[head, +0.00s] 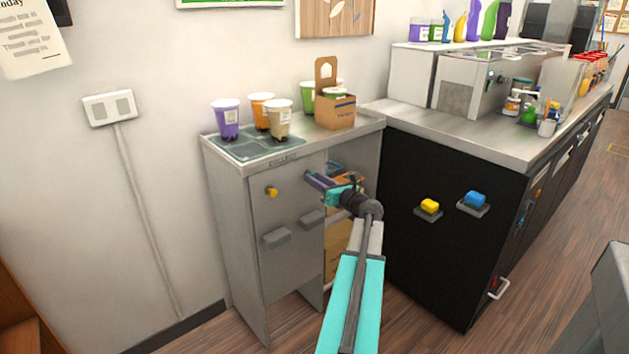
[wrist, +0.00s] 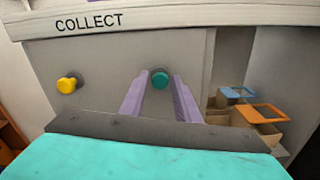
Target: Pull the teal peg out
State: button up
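The teal peg (wrist: 160,80) is a round knob on the grey front panel of the cabinet marked COLLECT, seen in the wrist view. I cannot make it out in the head view, where my gripper and arm cover that area. My gripper (wrist: 163,76) has two purple fingers, spread apart, with the peg showing between their tips. The left tip looks very close to the peg. I cannot tell whether either finger touches it. In the head view my gripper (head: 320,181) is at the upper right of the cabinet front.
A yellow peg (wrist: 69,83) is on the same panel, to the left. Two grey ledges (head: 276,236) sit below. Open shelves at the right hold boxes with a blue handle (wrist: 236,92) and an orange handle (wrist: 264,112). Cups (head: 226,119) stand on the cabinet top. A black counter (head: 440,250) stands right.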

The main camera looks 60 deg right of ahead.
jog(key=shift+w+d, duration=0.1)
jog(key=shift+w, duration=0.35)
